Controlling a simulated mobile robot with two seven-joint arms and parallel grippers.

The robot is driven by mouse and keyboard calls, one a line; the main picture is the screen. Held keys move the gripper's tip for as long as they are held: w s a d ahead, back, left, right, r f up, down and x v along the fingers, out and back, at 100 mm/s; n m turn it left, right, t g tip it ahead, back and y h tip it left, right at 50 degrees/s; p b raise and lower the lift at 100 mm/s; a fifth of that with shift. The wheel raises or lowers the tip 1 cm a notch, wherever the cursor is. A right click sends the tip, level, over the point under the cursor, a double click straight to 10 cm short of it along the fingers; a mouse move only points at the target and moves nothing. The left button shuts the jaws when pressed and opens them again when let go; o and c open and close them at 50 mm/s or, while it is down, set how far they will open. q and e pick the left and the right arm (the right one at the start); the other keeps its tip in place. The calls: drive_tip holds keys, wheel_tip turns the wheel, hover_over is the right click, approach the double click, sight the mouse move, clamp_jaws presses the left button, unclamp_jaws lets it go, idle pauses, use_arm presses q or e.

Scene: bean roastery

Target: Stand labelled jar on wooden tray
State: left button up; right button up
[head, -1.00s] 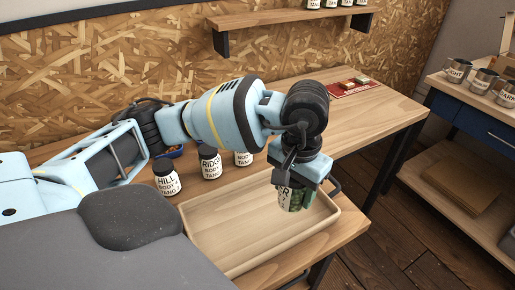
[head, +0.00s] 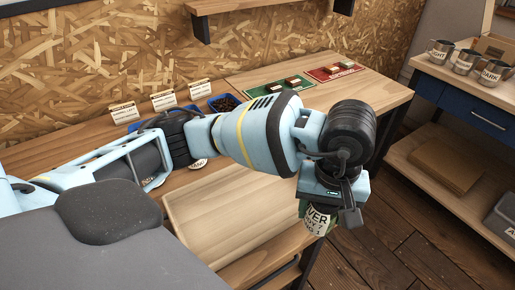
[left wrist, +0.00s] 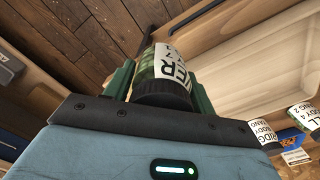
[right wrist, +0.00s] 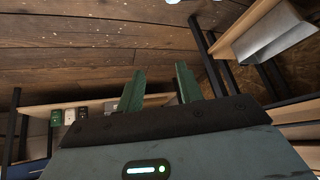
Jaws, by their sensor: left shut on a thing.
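My left gripper (head: 322,208) is shut on a labelled jar (head: 319,220), whose white label shows "VER". The jar has a dark lid and green on its side. In the head view it hangs at the right end of the wooden tray (head: 215,264), whose far right part is hidden behind my arm. I cannot tell whether the jar is over the rim or just outside it. The left wrist view shows the jar (left wrist: 163,62) between the fingers, with the empty tray floor beside it. My right gripper (right wrist: 160,90) is open and empty, off the table.
Other jars, one labelled "RIDG" (left wrist: 271,139), stand behind the tray, mostly hidden by my arm in the head view. Mugs (head: 466,62) stand on a side table.

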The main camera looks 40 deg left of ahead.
use_arm(q)
drive_tip(key=w+a, duration=0.2)
drive_tip(key=a, duration=0.2)
drive_tip(key=w+a+f+p, duration=0.1)
drive_tip(key=w+a, duration=0.1)
drive_tip(key=a, duration=0.3)
drive_tip(key=w+a, duration=0.2)
drive_tip(key=a, duration=0.2)
drive_tip(key=shift+w+a+f, duration=0.2)
drive_tip(key=shift+w+a, duration=0.15)
drive_tip(key=shift+f, duration=0.1)
drive_tip(key=shift+f+p, duration=0.4)
drive_tip(key=shift+f, duration=1.25)
drive_tip(key=shift+f, duration=0.2)
drive_tip(key=o, duration=1.1)
